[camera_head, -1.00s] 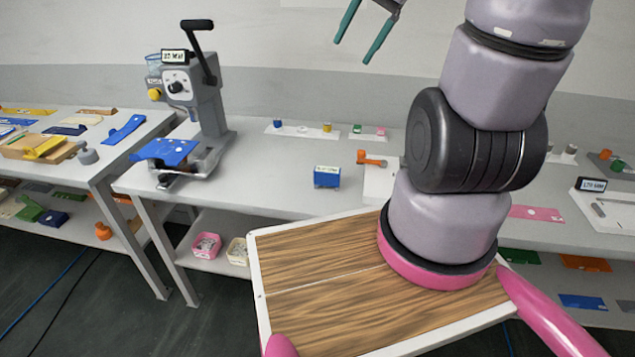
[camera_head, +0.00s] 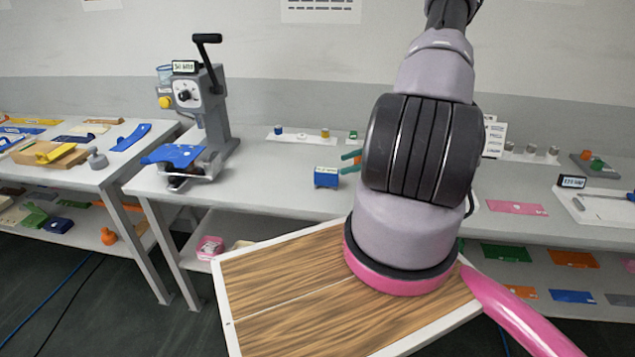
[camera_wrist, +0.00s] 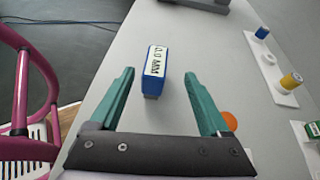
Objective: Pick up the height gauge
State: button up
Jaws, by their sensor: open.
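The height gauge appears to be the small blue block (camera_head: 326,180) with a white display, standing on the grey bench left of my arm. In the wrist view the blue block (camera_wrist: 153,83) shows a label ending in "MM". My gripper (camera_wrist: 159,74) is open, with one teal finger on each side of the block in that view. Gaps show on both sides, and nothing is held. In the head view my gripper (camera_head: 347,163) is just right of the block, its fingers pointing left; the rest is hidden behind my arm.
A lever press (camera_head: 195,100) with a blue plate stands left on the bench. A white strip (camera_head: 300,135) with small coloured pegs lies behind the block. In the wrist view, an orange round part (camera_wrist: 229,120) is beside the right finger.

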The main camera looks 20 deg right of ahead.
aim_at(317, 178)
jog(key=f, duration=0.1)
jog(key=f+m, duration=0.1)
jog(key=shift+s+f, duration=0.3)
jog(key=shift+s, duration=0.05)
jog(key=shift+w+a+f+t, duration=0.1)
jog(key=shift+a+f+t, duration=0.2)
jog(key=shift+t, duration=0.1)
jog(key=x, duration=0.4)
jog(key=shift+w+a, duration=0.1)
jog(key=shift+a, duration=0.15)
jog(key=x, duration=0.5)
jog(key=shift+w+a+r, duration=0.1)
jog(key=shift+w+a, duration=0.1)
jog(key=shift+a, duration=0.15)
grip_shut()
